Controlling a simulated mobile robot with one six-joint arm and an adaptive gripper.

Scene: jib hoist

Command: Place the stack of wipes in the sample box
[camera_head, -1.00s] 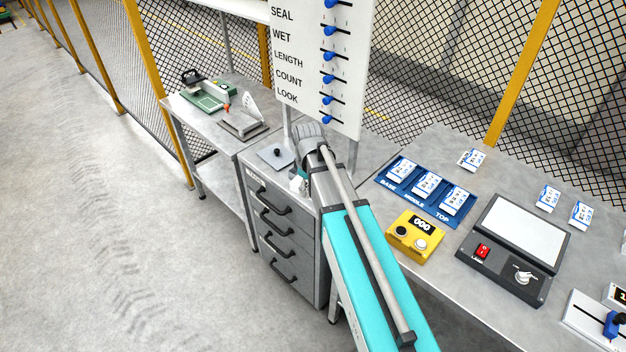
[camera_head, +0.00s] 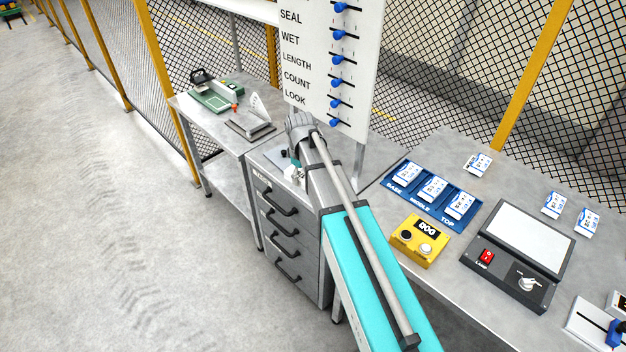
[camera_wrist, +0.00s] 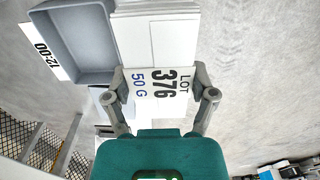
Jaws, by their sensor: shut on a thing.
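In the wrist view my gripper (camera_wrist: 161,88) is shut on a white piece with a printed label (camera_wrist: 160,84) reading LOT 376, 50 G; I take this as the stack of wipes. A pale flat panel (camera_wrist: 155,40) lies just beyond it; I cannot tell if it belongs to the held piece. A grey open box (camera_wrist: 75,72) with an empty-looking inside, probably the sample box, is at the upper left, beside the held piece and not around it.
A white 12:00 card (camera_wrist: 45,48) is beside the grey box. In the head view a blue tray (camera_head: 418,209) with several packets, a yellow counter (camera_head: 419,240) and a dark light-panel device (camera_head: 508,285) are on the right bench. A slider board (camera_head: 335,70) stands behind my arm.

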